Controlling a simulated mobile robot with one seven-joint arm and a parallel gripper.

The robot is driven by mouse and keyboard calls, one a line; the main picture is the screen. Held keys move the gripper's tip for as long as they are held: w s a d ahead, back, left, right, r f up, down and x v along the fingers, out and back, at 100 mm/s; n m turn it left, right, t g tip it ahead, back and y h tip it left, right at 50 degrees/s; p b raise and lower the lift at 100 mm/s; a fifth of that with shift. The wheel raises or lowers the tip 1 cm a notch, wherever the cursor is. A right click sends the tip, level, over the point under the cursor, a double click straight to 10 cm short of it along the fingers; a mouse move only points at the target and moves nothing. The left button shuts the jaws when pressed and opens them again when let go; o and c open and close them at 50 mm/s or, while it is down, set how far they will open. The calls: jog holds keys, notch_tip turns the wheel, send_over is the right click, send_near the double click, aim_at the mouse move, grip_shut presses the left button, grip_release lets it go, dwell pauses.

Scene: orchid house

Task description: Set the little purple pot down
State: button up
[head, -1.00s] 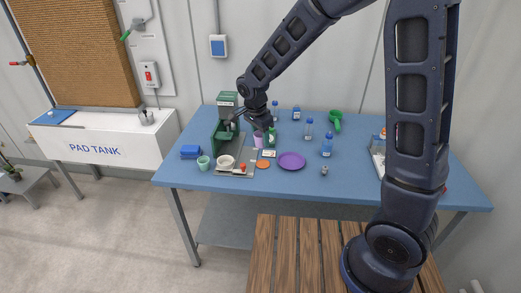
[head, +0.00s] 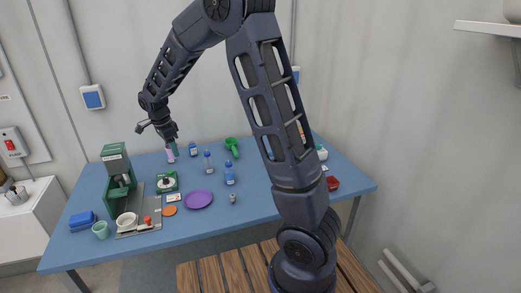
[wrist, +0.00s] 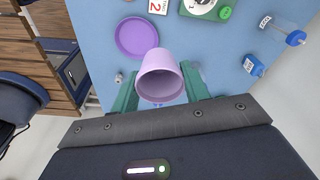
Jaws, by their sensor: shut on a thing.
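My gripper (head: 174,149) is shut on the little purple pot (wrist: 160,68), with a green finger on each side of it in the wrist view. The pot's open rim faces the wrist camera and its narrower base points away. In the head view the pot (head: 170,156) shows as a small lilac shape below my gripper, partly hidden by a finger. It appears held above the blue table (head: 262,198). A flat purple saucer (head: 198,199) lies on the table and also shows just beyond the pot in the wrist view (wrist: 133,38). It looks empty.
A green scale (head: 167,182), an orange disc (head: 169,211) and a number card (head: 174,197) lie near the saucer. Blue-capped bottles (head: 229,175) stand behind it. A green press (head: 118,170) and a white bowl (head: 126,220) are at left. Table right of the saucer is fairly clear.

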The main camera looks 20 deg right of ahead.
jog(key=w+d+m+g, duration=0.1)
jog(key=w+d+m, duration=0.6)
jog(key=w+d, duration=1.4)
jog(key=w+d+f+m, duration=0.1)
jog(key=w+d+m, duration=0.25)
jog(key=d, duration=0.95)
jog(key=w+d+m, duration=0.3)
jog(key=w+d, duration=0.2)
jog(key=d, duration=0.8)
jog(key=shift+g, duration=0.4)
jog(key=f, duration=1.9)
jog(key=shift+s+d+f, duration=0.1)
jog(key=shift+s+f, duration=0.15)
jog(key=shift+f, duration=0.15)
jog(key=shift+f, duration=0.15)
jog(key=o, duration=1)
jog(key=shift+c, duration=0.2)
